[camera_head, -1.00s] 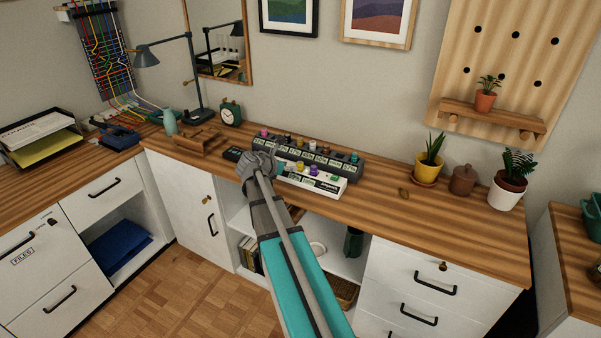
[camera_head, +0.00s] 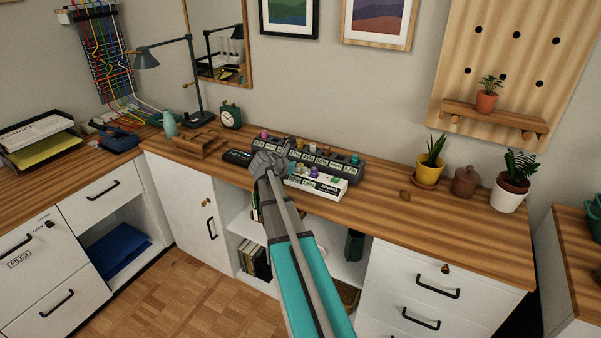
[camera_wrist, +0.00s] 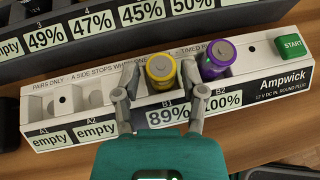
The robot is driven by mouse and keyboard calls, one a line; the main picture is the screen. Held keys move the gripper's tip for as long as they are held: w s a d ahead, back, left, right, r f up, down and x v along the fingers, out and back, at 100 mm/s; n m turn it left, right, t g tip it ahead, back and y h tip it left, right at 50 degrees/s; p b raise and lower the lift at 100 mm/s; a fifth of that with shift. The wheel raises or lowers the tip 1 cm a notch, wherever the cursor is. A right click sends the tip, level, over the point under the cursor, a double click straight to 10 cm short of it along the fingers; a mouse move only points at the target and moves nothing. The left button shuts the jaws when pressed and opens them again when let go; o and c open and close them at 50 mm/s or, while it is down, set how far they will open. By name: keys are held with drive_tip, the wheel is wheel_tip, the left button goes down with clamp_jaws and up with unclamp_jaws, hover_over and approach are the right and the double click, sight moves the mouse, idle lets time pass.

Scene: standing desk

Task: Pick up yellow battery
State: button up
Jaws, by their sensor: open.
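The yellow battery (camera_wrist: 161,70) stands upright in slot B1 of the white Ampwick charger (camera_wrist: 45,96), above a label reading 89%. My gripper (camera_wrist: 159,88) is open in the wrist view, with one finger on each side of the yellow battery. I cannot tell whether the fingers touch it. A purple battery (camera_wrist: 216,60) stands in slot B2, close by the right finger, above a label reading 100%. In the head view my gripper (camera_head: 268,163) is over the left part of the charger (camera_head: 330,186) and hides some of it.
A dark rack (camera_wrist: 75,37) with percentage labels stands right behind the charger. Slots A1 and A2 look empty. A green START button (camera_wrist: 291,46) is at the charger's right end.

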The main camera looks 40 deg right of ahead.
drive_tip(key=shift+w+d+f, duration=0.1)
drive_tip(key=shift+d+f, duration=0.25)
drive_tip(key=shift+d, duration=0.25)
drive_tip(key=shift+c, duration=0.3)
clamp_jaws()
